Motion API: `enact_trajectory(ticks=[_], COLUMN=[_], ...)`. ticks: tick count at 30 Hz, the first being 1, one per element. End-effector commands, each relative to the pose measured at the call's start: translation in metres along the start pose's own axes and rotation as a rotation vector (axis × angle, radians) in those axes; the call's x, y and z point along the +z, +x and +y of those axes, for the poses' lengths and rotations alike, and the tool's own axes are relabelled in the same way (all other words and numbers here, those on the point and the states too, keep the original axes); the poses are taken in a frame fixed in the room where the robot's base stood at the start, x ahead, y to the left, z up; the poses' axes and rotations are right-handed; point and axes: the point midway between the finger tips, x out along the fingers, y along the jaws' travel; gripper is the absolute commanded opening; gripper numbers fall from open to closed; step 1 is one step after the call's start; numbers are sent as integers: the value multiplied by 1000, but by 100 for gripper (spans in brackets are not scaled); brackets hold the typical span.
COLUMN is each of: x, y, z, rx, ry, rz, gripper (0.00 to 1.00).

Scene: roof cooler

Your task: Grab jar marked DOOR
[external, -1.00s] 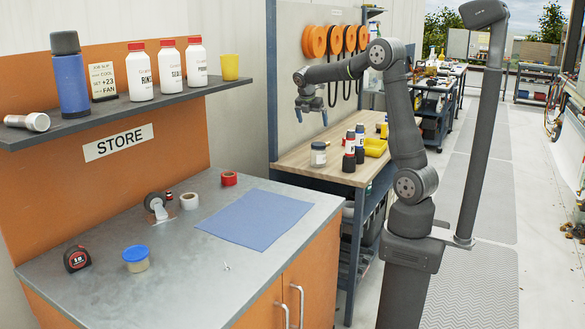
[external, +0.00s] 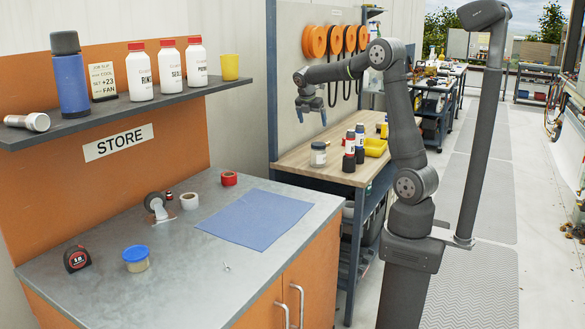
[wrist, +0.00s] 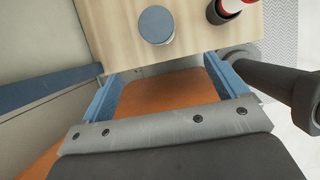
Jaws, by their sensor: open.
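A glass jar (external: 318,155) with a grey-blue lid stands upright near the left part of the wooden bench top; a pale label shows on it, but its text is too small to read. In the wrist view its round lid (wrist: 156,25) is at the top, beyond the fingertips. My gripper (external: 312,116) hangs above the bench, higher than the jar and apart from it. Its two blue fingers are spread wide with nothing between them in the wrist view (wrist: 168,80).
Dark bottles with red and white labels (external: 350,145) stand just right of the jar, and a yellow tray (external: 375,147) lies beyond. The grey counter (external: 110,230) with a blue mat (external: 256,218) is at the front left. A shelf (external: 120,112) holds several white bottles.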

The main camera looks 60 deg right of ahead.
Motion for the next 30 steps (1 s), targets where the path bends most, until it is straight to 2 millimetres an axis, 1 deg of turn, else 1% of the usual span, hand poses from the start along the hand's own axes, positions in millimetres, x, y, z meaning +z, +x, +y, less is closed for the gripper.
enact_trajectory(ticks=[4, 8, 16, 24, 27, 30], x=[1, 3, 12, 22, 25, 28], y=[1, 6, 17, 26, 28, 30], z=[-2, -6, -21, -35, -40, -44], rx=[6, 26, 67, 58, 41, 23], ry=[52, 245, 906, 1591, 1825, 2014], rz=[7, 35, 146, 286, 338, 383], gripper=[90, 90, 90, 90, 90, 90])
